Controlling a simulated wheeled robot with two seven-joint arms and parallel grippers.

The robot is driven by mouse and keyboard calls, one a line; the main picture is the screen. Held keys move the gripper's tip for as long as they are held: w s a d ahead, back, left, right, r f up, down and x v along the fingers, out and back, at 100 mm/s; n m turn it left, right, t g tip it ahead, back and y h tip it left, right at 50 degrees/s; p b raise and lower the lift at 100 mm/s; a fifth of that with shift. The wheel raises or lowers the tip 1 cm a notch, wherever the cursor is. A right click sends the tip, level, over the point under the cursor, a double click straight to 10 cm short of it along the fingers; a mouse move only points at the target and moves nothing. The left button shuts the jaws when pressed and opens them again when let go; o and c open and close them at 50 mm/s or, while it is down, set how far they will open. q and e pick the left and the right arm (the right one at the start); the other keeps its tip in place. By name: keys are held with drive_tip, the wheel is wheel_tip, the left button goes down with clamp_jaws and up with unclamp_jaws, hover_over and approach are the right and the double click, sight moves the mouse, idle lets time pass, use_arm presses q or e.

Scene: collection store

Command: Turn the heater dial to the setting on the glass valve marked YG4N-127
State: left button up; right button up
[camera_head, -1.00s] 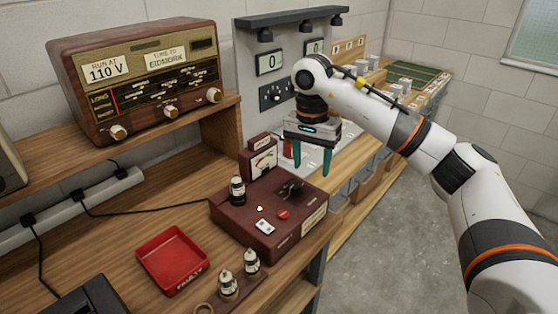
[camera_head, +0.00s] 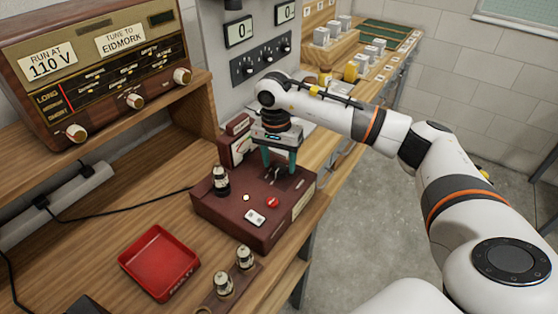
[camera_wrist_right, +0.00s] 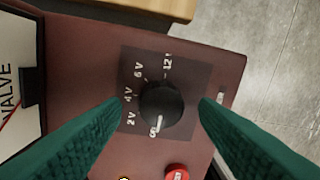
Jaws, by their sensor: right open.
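The heater dial (camera_wrist_right: 161,105) is a black round knob on a dark plate with marks 2V, 4V, 6V and 12V. Its white pointer line is toward the lower mark, which I cannot read clearly. The dial is on the maroon valve tester (camera_head: 232,214). My right gripper (camera_head: 278,168) is open above the tester, its green fingers on either side of the dial, apart from it in the right wrist view. A glass valve (camera_head: 221,181) stands upright on the tester's left. Two more glass valves (camera_head: 223,284) (camera_head: 245,257) stand in front. Their markings are too small to read. My left gripper is not in view.
The tester also carries a red button (camera_head: 273,202), a white switch (camera_head: 255,217) and a meter (camera_head: 239,147). An empty-looking red tray (camera_head: 160,263) lies to its left. A wooden radio (camera_head: 95,75) stands on the shelf. A panel of black knobs (camera_head: 262,62) is behind.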

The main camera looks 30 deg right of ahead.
drive_tip(key=shift+f, duration=0.8)
drive_tip(key=shift+s, duration=0.1)
drive_tip(key=c, duration=1)
drive_tip(key=shift+o, duration=0.2)
